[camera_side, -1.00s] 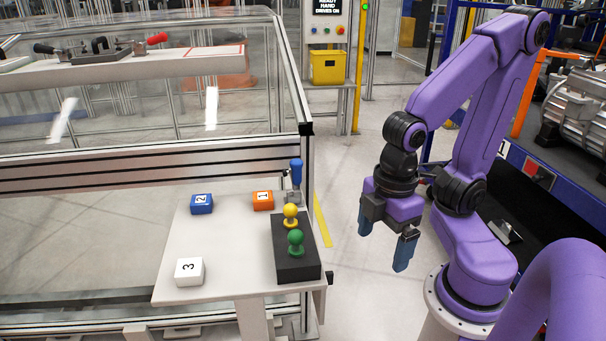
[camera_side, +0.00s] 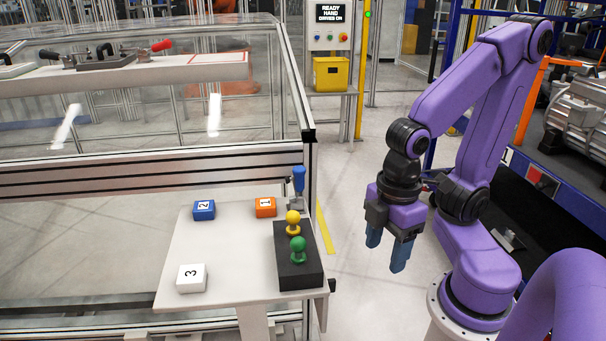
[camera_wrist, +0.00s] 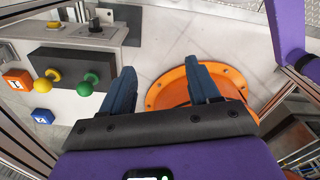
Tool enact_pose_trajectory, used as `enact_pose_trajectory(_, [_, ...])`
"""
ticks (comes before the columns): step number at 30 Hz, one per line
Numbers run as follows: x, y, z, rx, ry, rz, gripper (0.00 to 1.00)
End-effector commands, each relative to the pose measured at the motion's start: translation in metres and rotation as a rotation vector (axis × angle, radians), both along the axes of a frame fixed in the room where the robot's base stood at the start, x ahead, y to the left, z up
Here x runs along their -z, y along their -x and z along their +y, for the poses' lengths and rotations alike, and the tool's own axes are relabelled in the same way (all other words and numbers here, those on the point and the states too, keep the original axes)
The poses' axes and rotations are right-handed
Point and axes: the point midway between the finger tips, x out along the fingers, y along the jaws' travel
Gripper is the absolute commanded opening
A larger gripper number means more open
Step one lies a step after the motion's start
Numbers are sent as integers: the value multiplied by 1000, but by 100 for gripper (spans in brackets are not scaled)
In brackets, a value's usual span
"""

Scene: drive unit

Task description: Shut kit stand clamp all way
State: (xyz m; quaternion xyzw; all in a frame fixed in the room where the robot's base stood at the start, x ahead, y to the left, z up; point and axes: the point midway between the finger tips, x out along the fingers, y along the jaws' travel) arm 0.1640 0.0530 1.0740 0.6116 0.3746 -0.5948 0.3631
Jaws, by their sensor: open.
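The kit stand (camera_side: 215,245) is a small white table at the lower middle of the side view. Its clamp (camera_side: 298,182) stands at the far right corner, with a blue handle pointing upright. The clamp's lower part is small and partly hidden behind the yellow knob, so its jaw is unclear. My gripper (camera_side: 387,255) has blue fingers pointing down, to the right of the stand and clear of it. In the wrist view my gripper (camera_wrist: 160,85) is open, with nothing between its fingers. I cannot make out the clamp in that view.
A black block (camera_side: 287,278) with a yellow knob (camera_side: 293,222) and a green knob (camera_side: 298,250) sits in front of the clamp. Orange (camera_side: 265,207), blue (camera_side: 204,210) and white (camera_side: 191,278) numbered blocks lie on the stand. A rail (camera_side: 150,175) runs behind.

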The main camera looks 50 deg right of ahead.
Motion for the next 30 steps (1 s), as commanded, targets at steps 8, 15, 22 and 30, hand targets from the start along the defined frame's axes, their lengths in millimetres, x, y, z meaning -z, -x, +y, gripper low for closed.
enact_pose_trajectory(8, [-47, -1, 2, -1, -10, -5, 62])
enact_pose_trajectory(15, [-57, -36, 12, 296, 0, 5, 62])
enact_pose_trajectory(22, [-66, -90, 21, 704, 0, 13, 62])
enact_pose_trajectory(30, [-74, -172, 12, 1300, -2, 22, 62])
